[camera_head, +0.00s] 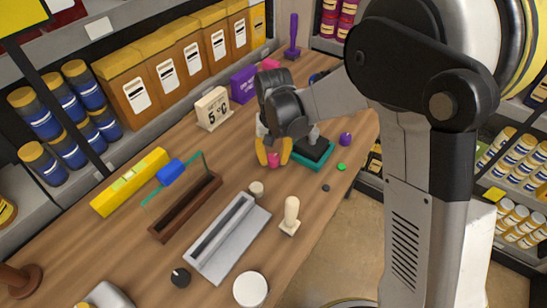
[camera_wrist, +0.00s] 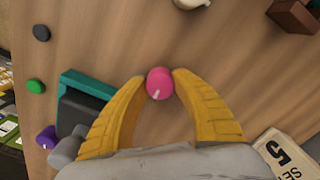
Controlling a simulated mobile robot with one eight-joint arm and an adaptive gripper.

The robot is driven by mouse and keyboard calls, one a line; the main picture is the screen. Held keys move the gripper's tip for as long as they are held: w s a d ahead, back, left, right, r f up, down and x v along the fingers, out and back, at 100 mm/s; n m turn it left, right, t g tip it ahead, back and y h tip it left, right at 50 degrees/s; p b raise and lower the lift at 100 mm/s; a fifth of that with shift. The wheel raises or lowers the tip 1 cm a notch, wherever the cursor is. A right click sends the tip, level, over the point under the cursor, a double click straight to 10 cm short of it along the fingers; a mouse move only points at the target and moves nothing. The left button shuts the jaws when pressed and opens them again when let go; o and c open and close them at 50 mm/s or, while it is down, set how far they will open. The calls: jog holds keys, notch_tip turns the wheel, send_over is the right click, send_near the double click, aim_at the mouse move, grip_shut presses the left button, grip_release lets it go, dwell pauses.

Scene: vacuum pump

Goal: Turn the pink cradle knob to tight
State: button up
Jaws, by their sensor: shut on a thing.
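The pink knob (camera_head: 274,160) is small and round, and stands on the wooden bench. In the wrist view the pink knob (camera_wrist: 159,83) has a short white mark on its face, pointing toward the bottom of the picture. My gripper (camera_head: 273,158) has yellow fingers, one on each side of the knob. In the wrist view my gripper (camera_wrist: 159,80) has both fingertips against the knob's sides. Whatever the knob is fixed to is hidden or cannot be made out.
A teal-edged black block (camera_head: 313,153) sits right beside my gripper. A purple knob (camera_head: 345,139) and a green knob (camera_head: 341,167) lie further right. Bare wood lies left of my gripper.

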aim_at(274, 157)
jog(key=o, duration=1.2)
notch_tip(274, 157, up, 12)
jog(key=s+d+r+t, duration=0.2)
jog(key=s+d+t, duration=0.1)
jog(key=s+d, duration=0.4)
jog(key=s+d+r+t, duration=0.3)
jog(key=s+d+t, duration=0.1)
jog(key=s+d, duration=0.4)
jog(key=s, duration=0.2)
jog(key=shift+s+d, duration=0.25)
jog(key=shift+s, duration=0.15)
